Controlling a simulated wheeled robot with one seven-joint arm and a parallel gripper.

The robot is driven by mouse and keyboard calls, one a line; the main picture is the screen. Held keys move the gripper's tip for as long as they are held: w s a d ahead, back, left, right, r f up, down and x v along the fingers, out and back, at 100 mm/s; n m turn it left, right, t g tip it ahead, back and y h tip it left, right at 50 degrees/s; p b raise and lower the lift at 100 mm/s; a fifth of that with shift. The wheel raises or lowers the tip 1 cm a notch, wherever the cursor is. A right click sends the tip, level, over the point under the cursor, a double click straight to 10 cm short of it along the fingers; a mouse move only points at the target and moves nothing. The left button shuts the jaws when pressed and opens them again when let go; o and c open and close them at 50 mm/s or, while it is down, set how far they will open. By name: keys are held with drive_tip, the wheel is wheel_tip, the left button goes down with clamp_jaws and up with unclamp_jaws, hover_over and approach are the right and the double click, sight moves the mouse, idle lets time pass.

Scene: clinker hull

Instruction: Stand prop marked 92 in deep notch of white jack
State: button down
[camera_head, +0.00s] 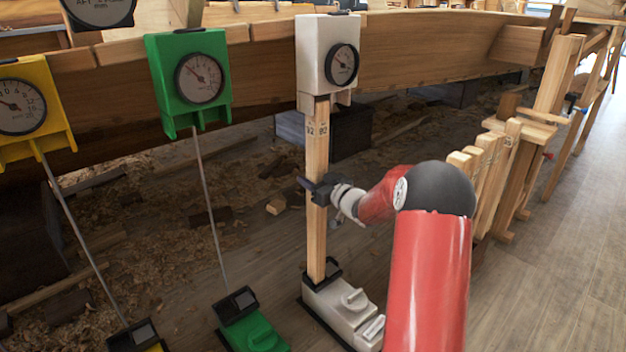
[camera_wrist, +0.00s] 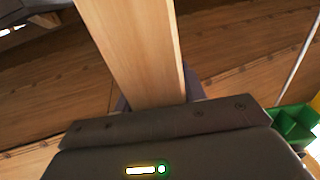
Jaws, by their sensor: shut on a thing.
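A wooden prop marked 92 (camera_head: 316,160) stands upright between the white jack's base (camera_head: 343,308) and the white gauge housing (camera_head: 316,62) above it. The prop's foot meets a black-edged holder on the base; which notch it is in cannot be made out. Its top end reaches the bottom of the white housing. My gripper (camera_head: 324,190) is shut on the prop around its middle. In the wrist view the prop (camera_wrist: 137,50) rises from between the dark fingers, which hide part of it.
A green gauge (camera_head: 188,80) and a yellow gauge (camera_head: 30,108) hang to the left, with thin rods down to a green base (camera_head: 252,335) and a yellow one. More props lean in a rack (camera_head: 490,175) at right. The hull planking (camera_head: 430,50) runs behind. Shavings litter the floor.

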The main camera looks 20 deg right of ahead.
drive_tip(key=c, duration=0.7)
unclamp_jaws()
drive_tip(key=shift+c, duration=0.2)
drive_tip(key=shift+f, duration=0.1)
drive_tip(key=v, duration=0.7)
drive_tip(key=shift+s+d, duration=0.15)
drive_tip(key=shift+s, duration=0.2)
drive_tip(key=shift+p+v, duration=0.4)
drive_tip(key=shift+v, duration=2.1)
